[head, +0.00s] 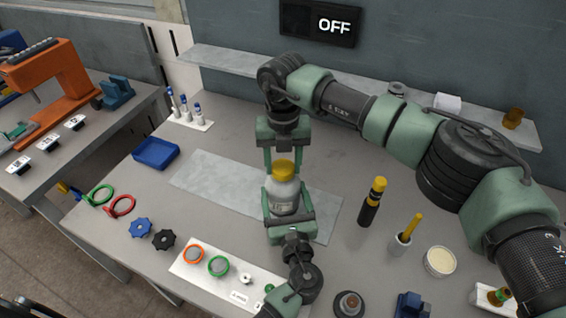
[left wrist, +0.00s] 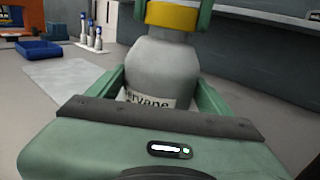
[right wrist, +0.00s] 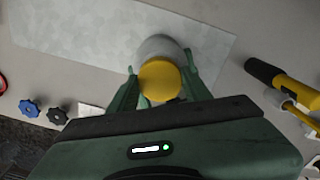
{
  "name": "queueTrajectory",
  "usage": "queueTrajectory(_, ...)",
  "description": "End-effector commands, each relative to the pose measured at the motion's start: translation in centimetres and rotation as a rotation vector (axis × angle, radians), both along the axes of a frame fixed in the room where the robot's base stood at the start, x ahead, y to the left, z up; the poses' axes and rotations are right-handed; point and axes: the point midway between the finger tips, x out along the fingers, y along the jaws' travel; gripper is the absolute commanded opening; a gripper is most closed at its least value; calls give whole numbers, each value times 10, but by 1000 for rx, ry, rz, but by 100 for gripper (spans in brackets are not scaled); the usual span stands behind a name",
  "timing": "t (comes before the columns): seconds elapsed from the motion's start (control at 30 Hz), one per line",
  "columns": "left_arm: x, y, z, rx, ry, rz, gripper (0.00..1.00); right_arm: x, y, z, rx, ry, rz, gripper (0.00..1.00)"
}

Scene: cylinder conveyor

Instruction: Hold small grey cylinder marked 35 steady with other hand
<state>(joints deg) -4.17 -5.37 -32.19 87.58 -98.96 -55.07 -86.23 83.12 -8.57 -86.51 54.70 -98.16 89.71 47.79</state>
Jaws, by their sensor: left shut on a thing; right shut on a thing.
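A small grey cylinder (head: 285,195) with a yellow cap (head: 283,167) is upright over the pale mat (head: 210,177); I cannot tell whether it touches the mat. My left gripper (head: 286,200) is shut around its lower body from the near side. My right gripper (head: 285,160) comes from above and is shut about the yellow cap, which also shows in the right wrist view (right wrist: 160,79). In the left wrist view, the cylinder (left wrist: 158,68) bears a white label with partly hidden dark letters; no 35 is readable.
A blue tray (head: 155,153) lies left. A white board (head: 205,255) with orange and green rings lies at the front. A black-and-yellow tool (head: 372,202), a cup with a yellow stick (head: 405,237) and a round dish (head: 439,261) stand right. An OFF sign (head: 333,25) hangs behind.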

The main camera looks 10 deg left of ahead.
Motion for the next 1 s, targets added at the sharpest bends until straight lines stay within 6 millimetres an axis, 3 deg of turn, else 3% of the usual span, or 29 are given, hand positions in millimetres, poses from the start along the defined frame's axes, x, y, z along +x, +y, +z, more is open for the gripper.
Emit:
queueTrajectory(0.3, -1, 0, -4, -1, 7, 0, 0, 0, 0, 0, -1, 0, 569, 0)
queueTrajectory(0.43, -1, 0, -4, -1, 7, 0, 0, 0, 0, 0, -2, 0, 730, 0)
queueTrajectory(1.0, -1, 0, -4, -1, 7, 0, 0, 0, 0, 0, -1, 0, 758, 0)
